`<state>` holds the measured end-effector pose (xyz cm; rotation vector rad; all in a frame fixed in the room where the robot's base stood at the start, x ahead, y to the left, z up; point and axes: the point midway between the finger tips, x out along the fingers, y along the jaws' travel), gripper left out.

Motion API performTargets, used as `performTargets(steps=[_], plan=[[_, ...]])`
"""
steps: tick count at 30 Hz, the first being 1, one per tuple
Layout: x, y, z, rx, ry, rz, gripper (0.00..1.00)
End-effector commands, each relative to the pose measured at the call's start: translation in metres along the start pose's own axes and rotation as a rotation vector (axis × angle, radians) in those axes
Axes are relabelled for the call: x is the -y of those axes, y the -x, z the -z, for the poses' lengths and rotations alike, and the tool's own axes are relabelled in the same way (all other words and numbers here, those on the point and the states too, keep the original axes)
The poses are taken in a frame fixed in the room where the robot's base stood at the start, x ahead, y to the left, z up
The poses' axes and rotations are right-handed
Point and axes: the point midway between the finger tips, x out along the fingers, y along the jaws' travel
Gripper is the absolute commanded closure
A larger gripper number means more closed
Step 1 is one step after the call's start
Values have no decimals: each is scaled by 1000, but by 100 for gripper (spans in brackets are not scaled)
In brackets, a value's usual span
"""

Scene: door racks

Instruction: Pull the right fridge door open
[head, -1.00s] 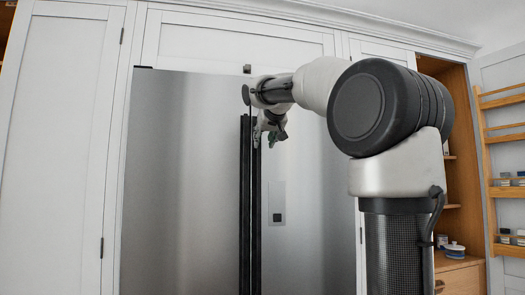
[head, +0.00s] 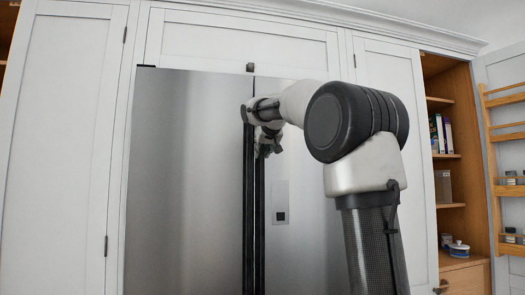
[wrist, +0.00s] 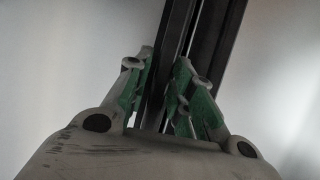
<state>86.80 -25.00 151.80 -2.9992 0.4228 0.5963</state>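The fridge has two steel doors with tall black upright bar handles side by side at the middle seam. The right fridge door (head: 305,225) looks closed or nearly so; I cannot tell if there is a slight gap. Its handle (head: 260,215) runs down below my gripper (head: 265,148), which is at the upper part of the handles. In the wrist view, my gripper's green-padded fingers (wrist: 166,68) lie on either side of one dark bar (wrist: 174,35) and look closed in on it. The second bar (wrist: 222,30) passes outside the right finger.
The left fridge door (head: 185,180) is closed. White cabinet panels (head: 65,150) surround the fridge. At right are open wooden shelves (head: 447,180) with boxes and jars, and an open cabinet door with wooden racks (head: 508,190).

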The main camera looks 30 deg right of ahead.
Motion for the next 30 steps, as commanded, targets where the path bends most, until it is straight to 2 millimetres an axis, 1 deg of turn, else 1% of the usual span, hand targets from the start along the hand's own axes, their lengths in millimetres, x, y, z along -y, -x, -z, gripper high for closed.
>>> performTargets(steps=[1,2,3,11,17,23,30], plan=[[0,0,0,0,0,0,92],[0,0,0,0,0,0,97],[0,0,0,0,0,0,100],[0,1,0,0,0,2,100],[-2,11,-4,0,9,22,100],[-8,35,-13,-1,30,77,100],[-22,77,-30,-2,72,178,100]])
